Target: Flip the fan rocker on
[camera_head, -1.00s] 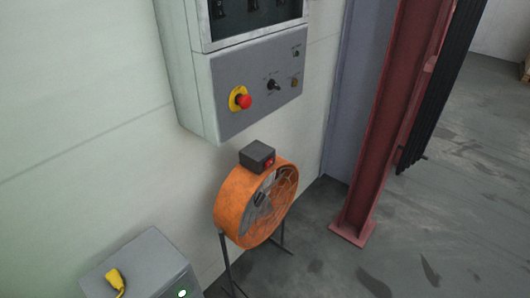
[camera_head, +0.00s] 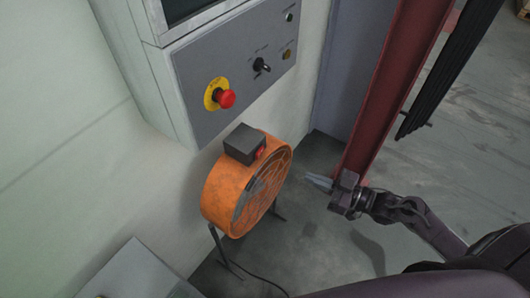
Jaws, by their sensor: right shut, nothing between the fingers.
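The orange drum fan (camera_head: 224,192) stands on dark legs by the pale wall. A dark switch box (camera_head: 243,144) sits on its top, and the red fan rocker (camera_head: 261,152) is on the box's right-hand face. The rocker is small, and I cannot tell which way it is tipped. My right gripper (camera_head: 308,181) comes in from the right, to the right of the fan and apart from it in the picture. Its fingers are shut and empty, pointing left toward the fan. My left gripper is not in view.
A grey control cabinet (camera_head: 192,85) with a red emergency stop button (camera_head: 226,98) and a black selector knob (camera_head: 262,65) hangs above the fan. A dark red steel column (camera_head: 392,90) rises behind my right gripper. A grey box (camera_head: 135,272) is at the lower left.

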